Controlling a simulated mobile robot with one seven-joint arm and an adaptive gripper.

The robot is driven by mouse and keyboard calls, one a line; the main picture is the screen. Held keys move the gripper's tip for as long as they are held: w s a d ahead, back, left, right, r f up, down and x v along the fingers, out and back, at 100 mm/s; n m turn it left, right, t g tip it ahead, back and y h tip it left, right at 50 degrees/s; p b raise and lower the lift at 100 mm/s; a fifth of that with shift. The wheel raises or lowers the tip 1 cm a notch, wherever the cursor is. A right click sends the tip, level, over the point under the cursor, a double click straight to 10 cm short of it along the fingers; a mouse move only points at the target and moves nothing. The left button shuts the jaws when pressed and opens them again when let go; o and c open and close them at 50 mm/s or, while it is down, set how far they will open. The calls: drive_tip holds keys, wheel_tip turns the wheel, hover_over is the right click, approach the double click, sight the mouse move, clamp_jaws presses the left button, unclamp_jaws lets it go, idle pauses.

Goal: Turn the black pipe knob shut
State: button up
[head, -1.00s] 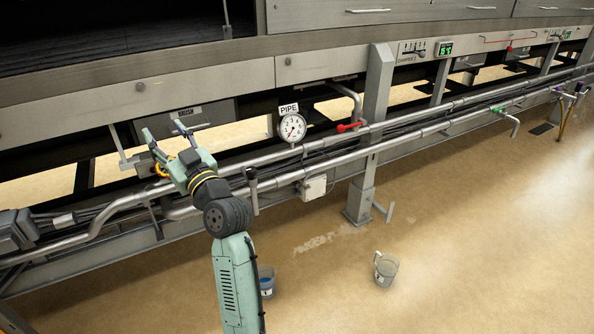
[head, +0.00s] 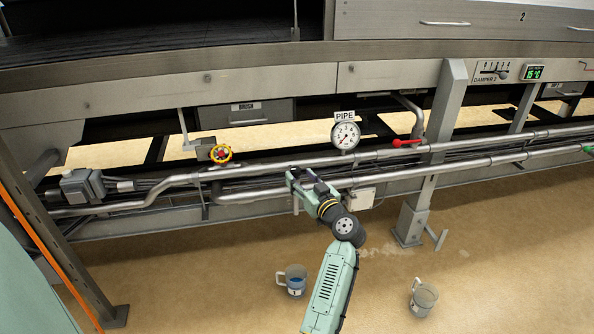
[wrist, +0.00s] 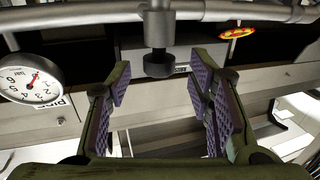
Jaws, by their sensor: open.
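The black pipe knob (wrist: 158,66) hangs from a grey pipe at the top middle of the wrist view, which shows the scene upside down. My gripper (wrist: 160,88) is open, with a purple-padded finger on either side of the knob's line. The knob's end appears between the fingertips; I cannot tell how deep it sits or whether it touches them. In the head view my gripper (head: 304,184) is at the pipes, left of and below the pressure gauge, and largely hides the knob.
A round PIPE gauge (head: 345,136) and a red lever (head: 406,143) are near the upper pipe. A yellow-red valve wheel (head: 221,153) is to the left. Two jugs (head: 291,280) (head: 423,299) stand on the floor. A grey post (head: 440,140) is to the right.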

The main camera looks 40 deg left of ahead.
sight(298, 174)
drive_tip(key=shift+x, duration=2)
drive_tip(key=shift+c, duration=0.2)
clamp_jaws()
